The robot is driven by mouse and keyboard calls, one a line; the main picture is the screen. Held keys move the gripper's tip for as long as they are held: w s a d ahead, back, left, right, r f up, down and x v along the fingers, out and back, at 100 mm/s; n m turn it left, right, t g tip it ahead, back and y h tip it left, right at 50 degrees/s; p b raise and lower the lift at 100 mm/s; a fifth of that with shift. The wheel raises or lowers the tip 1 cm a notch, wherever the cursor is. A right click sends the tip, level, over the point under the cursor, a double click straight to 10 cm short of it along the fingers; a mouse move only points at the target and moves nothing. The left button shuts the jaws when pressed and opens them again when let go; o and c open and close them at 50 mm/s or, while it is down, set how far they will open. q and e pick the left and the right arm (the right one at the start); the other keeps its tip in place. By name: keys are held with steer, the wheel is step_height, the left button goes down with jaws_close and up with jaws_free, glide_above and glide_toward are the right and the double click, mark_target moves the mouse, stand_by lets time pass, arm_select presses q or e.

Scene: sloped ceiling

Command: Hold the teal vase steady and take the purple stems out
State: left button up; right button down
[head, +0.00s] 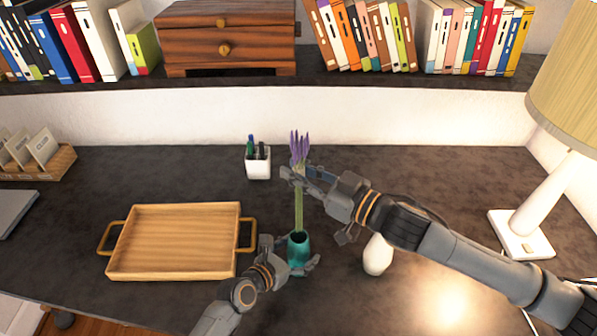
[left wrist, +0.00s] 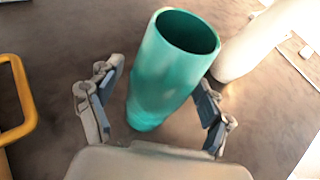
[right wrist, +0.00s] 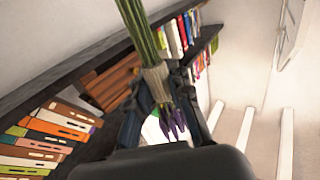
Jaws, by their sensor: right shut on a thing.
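The teal vase (head: 299,254) stands upright on the dark desk. In the left wrist view the vase (left wrist: 165,75) sits between the spread fingers of my left gripper (left wrist: 155,112), with a gap at the left finger. No stems show inside its mouth there. My left gripper (head: 290,262) is open around the vase in the head view. My right gripper (head: 299,176) is shut on the purple stems (head: 299,148), just below the flower heads. Their green lower ends hang above the vase mouth. The right wrist view shows the stems (right wrist: 138,30) between its fingers (right wrist: 160,95).
A wooden tray (head: 178,208) lies to the left. A white pen cup (head: 258,165) stands behind it. A white rounded object (head: 378,255) stands right of the vase, under my right arm. A lamp (head: 545,205) is at the right. A shelf (head: 250,88) with books runs along the back.

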arm_select(q)
steer(key=shift+r, duration=0.1)
steer(key=v, duration=1.2)
stand_by(0.4)
